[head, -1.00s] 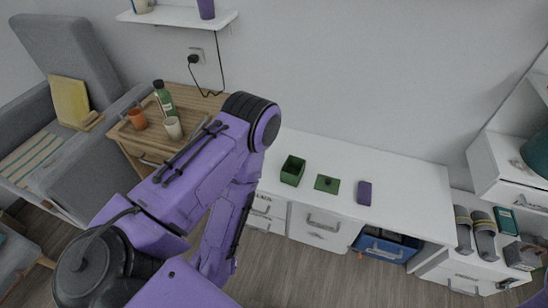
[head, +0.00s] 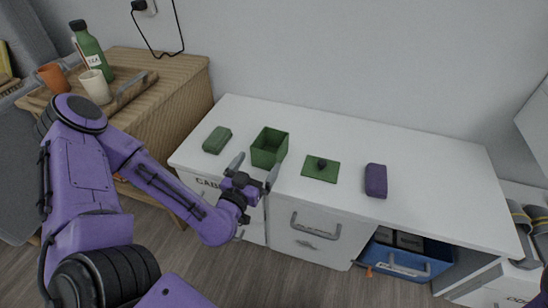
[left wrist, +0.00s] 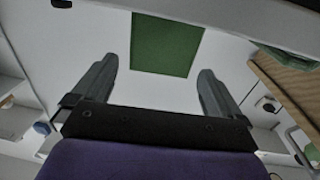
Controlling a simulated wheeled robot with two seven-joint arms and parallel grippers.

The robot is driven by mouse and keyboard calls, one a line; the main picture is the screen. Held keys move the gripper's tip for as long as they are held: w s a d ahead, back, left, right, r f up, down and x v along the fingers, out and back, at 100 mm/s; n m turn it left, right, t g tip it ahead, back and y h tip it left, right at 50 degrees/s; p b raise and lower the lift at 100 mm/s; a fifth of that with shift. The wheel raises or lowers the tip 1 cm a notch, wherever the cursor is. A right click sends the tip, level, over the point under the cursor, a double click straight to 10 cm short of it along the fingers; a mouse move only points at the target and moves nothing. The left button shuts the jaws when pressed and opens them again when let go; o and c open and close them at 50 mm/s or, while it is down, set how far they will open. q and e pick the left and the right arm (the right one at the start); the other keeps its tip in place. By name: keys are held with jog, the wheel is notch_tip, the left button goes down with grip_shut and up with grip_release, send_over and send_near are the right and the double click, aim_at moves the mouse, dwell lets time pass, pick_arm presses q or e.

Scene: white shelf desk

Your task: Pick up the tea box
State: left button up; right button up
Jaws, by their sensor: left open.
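The open, square dark green box (head: 268,154) stands upright on the white desk and looks like the tea box. Its flat green lid (head: 317,172) with a dark knob lies apart on the desk to its right. My left gripper (head: 255,169) is open and empty at the desk's front edge, just in front of the box. In the left wrist view, a green face of the box (left wrist: 167,43) shows ahead, beyond the two spread fingers (left wrist: 160,85); neither finger seems to touch it. My right gripper is out of view.
A small green packet (head: 217,140) lies left of the box, and a purple packet (head: 376,180) lies right of the lid. A wooden side table (head: 170,92) with a tray, cups and bottle stands at the left. The desk's right part is clear.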

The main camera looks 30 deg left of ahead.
aim_at(263, 157)
pick_arm(q)
jog(key=w, duration=0.2)
jog(key=w+a+b, duration=0.1)
jog(key=w, duration=0.1)
jog(key=w+b, duration=0.1)
jog(key=w, duration=0.1)
jog(key=shift+w+a+f, duration=0.15)
jog(key=shift+f, duration=0.2)
jog(key=shift+w, duration=0.3)
jog(key=shift+r, duration=0.15)
jog(key=c, duration=0.9)
